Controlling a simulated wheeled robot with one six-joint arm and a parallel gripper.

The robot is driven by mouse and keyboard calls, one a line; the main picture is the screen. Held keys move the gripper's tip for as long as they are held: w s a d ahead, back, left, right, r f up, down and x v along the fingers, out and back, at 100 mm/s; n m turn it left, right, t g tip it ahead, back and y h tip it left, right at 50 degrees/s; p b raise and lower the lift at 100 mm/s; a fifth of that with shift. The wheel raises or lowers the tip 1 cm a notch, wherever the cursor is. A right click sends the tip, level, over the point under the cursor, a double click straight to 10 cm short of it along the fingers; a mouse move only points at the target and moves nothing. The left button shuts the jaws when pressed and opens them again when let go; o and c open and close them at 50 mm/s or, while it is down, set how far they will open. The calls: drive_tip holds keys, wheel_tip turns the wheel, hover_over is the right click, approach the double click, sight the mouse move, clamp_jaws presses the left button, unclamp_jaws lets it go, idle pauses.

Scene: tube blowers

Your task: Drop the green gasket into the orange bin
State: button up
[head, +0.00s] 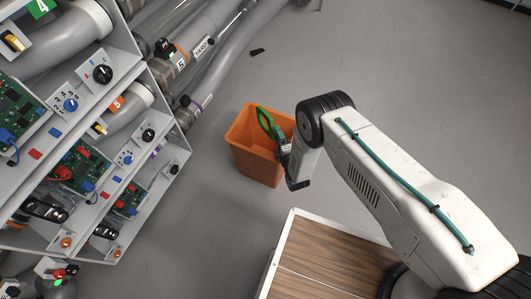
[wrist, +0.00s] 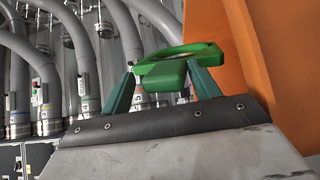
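The green gasket (head: 266,122) is a flat, elongated ring with an open middle. My gripper (head: 281,146) is shut on it, and it shows between the two teal fingers in the wrist view (wrist: 178,70). In the head view the gasket overlaps the opening of the orange bin (head: 257,168), near the rim; its exact height above the bin is hard to tell. The bin stands upright on the grey floor, and its inside is partly hidden by the gasket and my gripper. An orange wall (wrist: 215,30) fills the right of the wrist view.
Shelves with circuit boards and knobs (head: 85,150) stand to the left. Large grey tubes (head: 200,60) run behind the bin. A wood-topped surface (head: 325,260) is at the bottom. A small black piece (head: 257,51) lies on the floor. Floor right of the bin is clear.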

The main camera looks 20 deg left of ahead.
drive_tip(key=v, duration=0.8)
drive_tip(key=shift+w, duration=0.15)
idle(0.5)
